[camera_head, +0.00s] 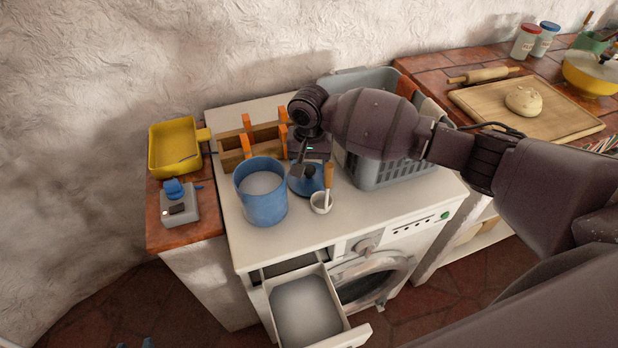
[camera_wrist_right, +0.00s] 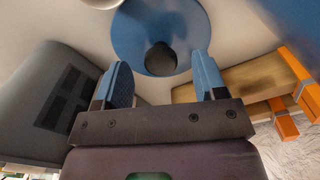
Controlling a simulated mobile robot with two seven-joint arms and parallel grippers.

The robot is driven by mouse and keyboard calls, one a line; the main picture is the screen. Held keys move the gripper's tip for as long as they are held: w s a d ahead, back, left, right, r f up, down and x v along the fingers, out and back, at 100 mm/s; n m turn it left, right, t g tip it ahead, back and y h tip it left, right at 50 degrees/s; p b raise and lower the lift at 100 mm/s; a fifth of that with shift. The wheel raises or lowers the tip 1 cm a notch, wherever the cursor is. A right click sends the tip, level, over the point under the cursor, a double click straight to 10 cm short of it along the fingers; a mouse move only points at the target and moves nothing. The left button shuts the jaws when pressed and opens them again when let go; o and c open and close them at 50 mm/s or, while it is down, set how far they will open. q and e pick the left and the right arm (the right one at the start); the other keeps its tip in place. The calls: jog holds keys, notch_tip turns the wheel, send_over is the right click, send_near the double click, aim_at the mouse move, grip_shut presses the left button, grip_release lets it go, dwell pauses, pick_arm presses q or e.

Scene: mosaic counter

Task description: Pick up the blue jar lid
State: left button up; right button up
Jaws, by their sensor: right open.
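The blue jar lid (camera_head: 305,184) is a round blue disc lying on the white top of the washing machine, just right of the blue jar (camera_head: 263,203). In the right wrist view the lid (camera_wrist_right: 160,25) shows a dark round knob (camera_wrist_right: 161,59). My right gripper (camera_head: 305,170) is over the lid from above. In the wrist view its two blue fingers (camera_wrist_right: 164,80) are open, one on each side of the knob and apart from it. The arm hides part of the lid in the head view. Two small blue tips at the bottom left edge may be my left gripper (camera_head: 135,344).
A grey basket (camera_head: 385,172) is to the right, a wooden rack with orange parts (camera_head: 235,155) behind. An open drawer (camera_head: 347,337) juts out in front.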

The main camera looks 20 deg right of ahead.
aim_at(312, 180)
jog(key=shift+f, duration=1.25)
jog(key=shift+c, duration=0.5)
jog(key=c, duration=0.7)
jog(key=shift+c, duration=1.2)
jog(key=shift+r, duration=0.1)
